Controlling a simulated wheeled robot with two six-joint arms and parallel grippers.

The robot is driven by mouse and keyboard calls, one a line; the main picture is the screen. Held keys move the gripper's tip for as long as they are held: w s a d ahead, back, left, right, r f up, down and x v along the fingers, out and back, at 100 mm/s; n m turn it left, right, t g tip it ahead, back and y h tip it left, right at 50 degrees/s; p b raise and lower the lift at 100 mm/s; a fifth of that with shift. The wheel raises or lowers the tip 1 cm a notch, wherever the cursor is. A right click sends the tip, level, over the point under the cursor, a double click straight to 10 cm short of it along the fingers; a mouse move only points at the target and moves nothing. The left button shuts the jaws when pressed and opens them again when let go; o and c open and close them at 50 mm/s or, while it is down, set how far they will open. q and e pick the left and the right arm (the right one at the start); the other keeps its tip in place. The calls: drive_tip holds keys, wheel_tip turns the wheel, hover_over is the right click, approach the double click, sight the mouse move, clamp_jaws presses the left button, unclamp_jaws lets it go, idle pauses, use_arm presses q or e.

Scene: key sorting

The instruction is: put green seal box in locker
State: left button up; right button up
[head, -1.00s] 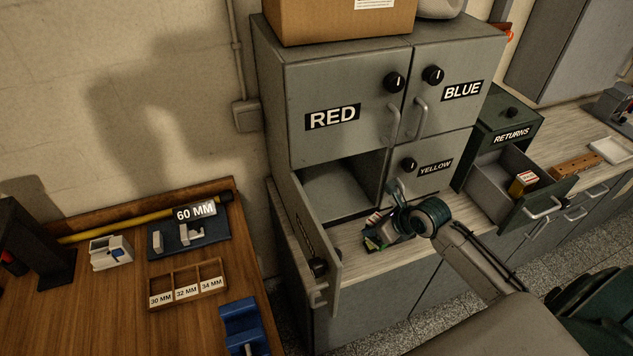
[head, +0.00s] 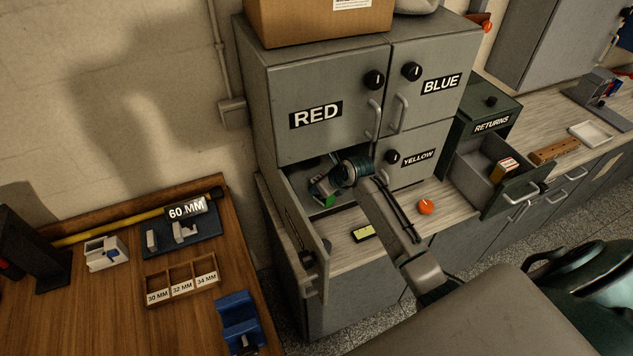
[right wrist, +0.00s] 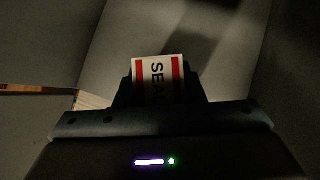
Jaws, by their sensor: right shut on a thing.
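My right gripper (head: 322,190) is at the mouth of the open lower-left locker compartment (head: 297,182), below the door marked RED. It is shut on a seal box, whose green side (head: 330,201) shows beside the fingers. In the right wrist view the box's white end with red bands and the word SEAL (right wrist: 158,82) sits between the dark fingers, with grey compartment walls around. The wrist hides part of the box in the head view. The locker's door (head: 303,232) stands open toward me. My left gripper is not in view.
A yellow-and-black item (head: 363,233) and an orange round thing (head: 425,207) lie on the counter. The returns drawer (head: 522,198) is open at right, with a red-and-yellow box (head: 503,170) inside. A wooden bench (head: 105,320) with trays stands at left.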

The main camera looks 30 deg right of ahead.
drive_tip(key=shift+w+a, duration=0.2)
drive_tip(key=shift+w, duration=0.3)
drive_tip(key=shift+w+a, duration=0.2)
drive_tip(key=shift+w, duration=0.3)
drive_tip(key=shift+s+f+p, duration=0.1)
drive_tip(key=shift+f+p, duration=0.1)
drive_tip(key=shift+p, duration=0.4)
drive_tip(key=shift+s+d+f, duration=0.1)
drive_tip(key=o, duration=1)
drive_tip(key=shift+f, duration=0.1)
drive_tip(key=shift+c, duration=0.2)
